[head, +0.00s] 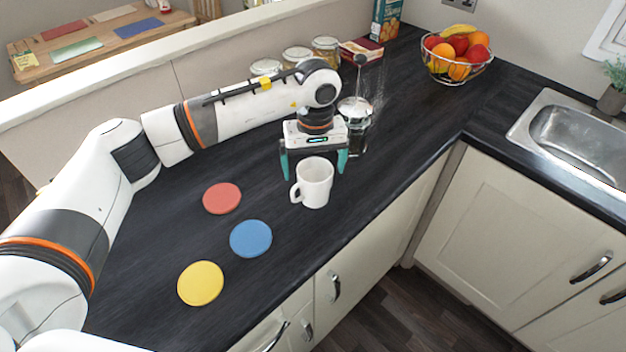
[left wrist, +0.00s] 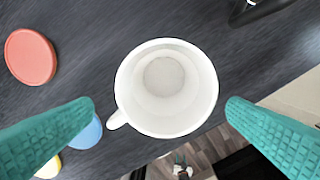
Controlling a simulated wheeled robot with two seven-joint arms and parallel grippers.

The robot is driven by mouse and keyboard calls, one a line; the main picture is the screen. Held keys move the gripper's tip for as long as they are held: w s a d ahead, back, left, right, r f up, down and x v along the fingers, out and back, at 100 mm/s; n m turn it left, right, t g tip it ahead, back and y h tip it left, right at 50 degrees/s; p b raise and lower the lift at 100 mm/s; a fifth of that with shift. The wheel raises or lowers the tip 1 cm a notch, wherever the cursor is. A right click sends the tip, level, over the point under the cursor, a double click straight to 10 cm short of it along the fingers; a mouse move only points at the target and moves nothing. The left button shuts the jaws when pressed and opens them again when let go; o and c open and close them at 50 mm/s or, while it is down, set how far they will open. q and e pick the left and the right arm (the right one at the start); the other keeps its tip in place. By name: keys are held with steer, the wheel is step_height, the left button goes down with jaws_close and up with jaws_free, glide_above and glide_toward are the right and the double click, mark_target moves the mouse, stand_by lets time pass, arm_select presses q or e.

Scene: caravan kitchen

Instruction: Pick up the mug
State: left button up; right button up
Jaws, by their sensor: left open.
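The white mug (head: 314,183) stands upright on the dark counter, its handle toward the left in the head view. In the left wrist view the mug (left wrist: 165,88) is seen from above, empty, with its handle at lower left. My left gripper (head: 314,172) is open, pointing down just behind and above the mug in the head view. In the left wrist view its teal fingers (left wrist: 160,112) lie on either side of the mug, apart from it. My right gripper is not in view.
A red coaster (head: 222,198), a blue coaster (head: 251,239) and a yellow coaster (head: 201,283) lie left of the mug. A glass press (head: 356,120) stands close behind the gripper. Jars (head: 297,57), a fruit bowl (head: 457,58) and a sink (head: 570,138) are farther back. The counter's front edge is near the mug.

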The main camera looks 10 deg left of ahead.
mark_target(315, 181)
arm_select(q)
steer(key=f+p, duration=0.2)
steer(key=f, duration=0.1)
steer(key=shift+w+d+f, duration=0.1)
steer(key=shift+w+f, duration=0.15)
steer(key=shift+w, duration=0.15)
step_height(315, 181, down, 2)
steer(key=shift+f+p, duration=0.2)
steer(key=shift+p, duration=0.2)
steer(key=shift+f, duration=0.4)
steer(key=shift+c, duration=0.6)
steer(key=c, duration=0.9)
steer(key=shift+c, duration=1.2)
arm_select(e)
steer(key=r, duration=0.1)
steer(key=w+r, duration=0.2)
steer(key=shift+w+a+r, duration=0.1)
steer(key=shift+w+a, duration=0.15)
arm_select(q)
steer(key=shift+w+r, duration=0.1)
steer(key=shift+r, duration=0.05)
